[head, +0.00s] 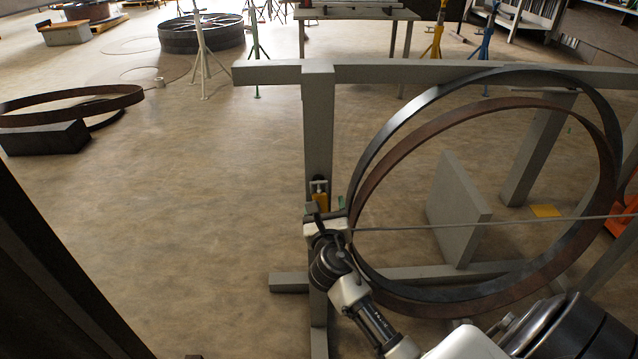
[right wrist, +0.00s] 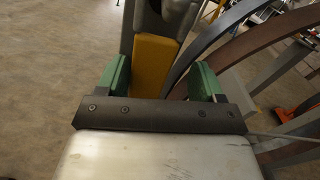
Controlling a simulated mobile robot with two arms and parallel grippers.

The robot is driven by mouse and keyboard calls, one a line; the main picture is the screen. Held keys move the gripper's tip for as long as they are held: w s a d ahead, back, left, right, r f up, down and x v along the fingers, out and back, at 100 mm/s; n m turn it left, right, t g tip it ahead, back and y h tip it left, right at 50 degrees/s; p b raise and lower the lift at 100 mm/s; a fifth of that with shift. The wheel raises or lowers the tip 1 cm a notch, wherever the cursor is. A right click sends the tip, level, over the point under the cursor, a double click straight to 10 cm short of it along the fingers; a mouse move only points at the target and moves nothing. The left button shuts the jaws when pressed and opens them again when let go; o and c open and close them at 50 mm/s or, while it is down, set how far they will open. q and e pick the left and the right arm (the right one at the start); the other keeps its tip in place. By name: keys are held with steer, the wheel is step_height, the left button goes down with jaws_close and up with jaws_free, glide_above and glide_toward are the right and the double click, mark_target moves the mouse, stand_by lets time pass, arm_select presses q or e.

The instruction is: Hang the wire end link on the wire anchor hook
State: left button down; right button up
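My right gripper (head: 326,207) is at the grey upright post (head: 318,120). Its green-padded fingers stand apart, and they also show in the right wrist view (right wrist: 160,80). A yellow block (head: 320,201) with a metal loop-like piece (head: 318,186) above it is in front of the post. In the right wrist view the yellow block (right wrist: 153,65) stands between the fingers, nearer the left one, with a gap on the right. A thin wire (head: 480,223) runs from the right edge to the gripper, where its end is hidden. I cannot clearly separate link from hook. My left gripper is out of view.
Two large steel rings (head: 400,130) lean upright on the frame, right beside the gripper. A grey crossbeam (head: 430,73) spans above, and a grey plate (head: 460,210) stands behind the rings. Floor to the left is clear up to a ring on a dark block (head: 45,138).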

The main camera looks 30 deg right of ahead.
steer(key=shift+s+a, duration=0.1)
steer(key=shift+s, duration=0.1)
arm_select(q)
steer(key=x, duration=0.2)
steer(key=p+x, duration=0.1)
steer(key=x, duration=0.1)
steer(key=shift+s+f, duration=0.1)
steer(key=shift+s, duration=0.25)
arm_select(e)
steer(key=v, duration=1)
steer(key=shift+s, duration=0.2)
